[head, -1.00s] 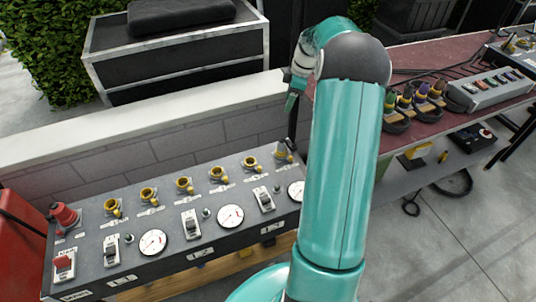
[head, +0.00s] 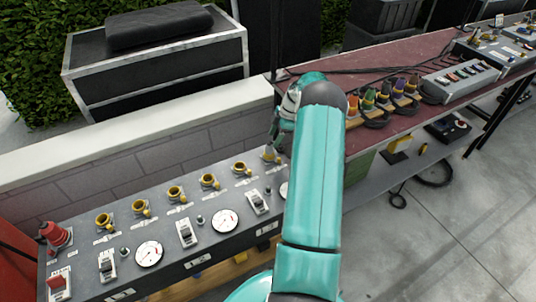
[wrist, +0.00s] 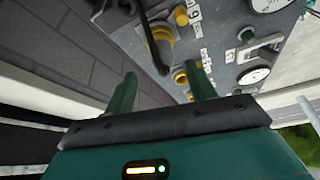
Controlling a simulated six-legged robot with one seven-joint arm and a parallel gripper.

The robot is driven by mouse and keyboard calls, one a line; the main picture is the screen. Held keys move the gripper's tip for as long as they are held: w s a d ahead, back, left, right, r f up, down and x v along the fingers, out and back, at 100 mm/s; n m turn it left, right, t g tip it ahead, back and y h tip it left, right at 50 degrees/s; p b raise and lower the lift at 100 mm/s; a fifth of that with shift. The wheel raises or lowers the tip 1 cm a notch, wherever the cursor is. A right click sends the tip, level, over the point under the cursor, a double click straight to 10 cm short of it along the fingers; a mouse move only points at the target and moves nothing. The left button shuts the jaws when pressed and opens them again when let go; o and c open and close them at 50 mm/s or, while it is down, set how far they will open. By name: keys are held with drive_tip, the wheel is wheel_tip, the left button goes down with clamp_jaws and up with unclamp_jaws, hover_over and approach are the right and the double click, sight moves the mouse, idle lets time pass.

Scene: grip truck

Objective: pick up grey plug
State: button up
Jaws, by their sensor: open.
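The grey plug (head: 271,155) stands in the last socket at the right end of the panel's row, partly hidden by my gripper and arm in the head view. In the wrist view the plug (wrist: 160,48) shows at the top centre, with a dark cable beside it. My gripper (wrist: 161,80) is open, and its two green fingers point toward the panel. The plug lies beyond the fingertips, roughly in line with the gap, and is not held. In the head view my gripper (head: 277,125) is just above the plug.
The grey panel (head: 220,250) carries yellow-capped sockets, switches and dials. A red plug (head: 55,235) stands at its left end. A brick wall (head: 150,165) runs behind it. Several coloured plugs (head: 385,98) lie on the red table (head: 365,70) at right.

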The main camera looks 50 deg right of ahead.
sight(269, 146)
drive_tip(key=x, duration=0.6)
drive_tip(key=shift+s+a, duration=0.1)
drive_tip(key=shift+a, duration=0.1)
drive_tip(key=c, duration=1.1)
drive_tip(key=shift+r, duration=0.1)
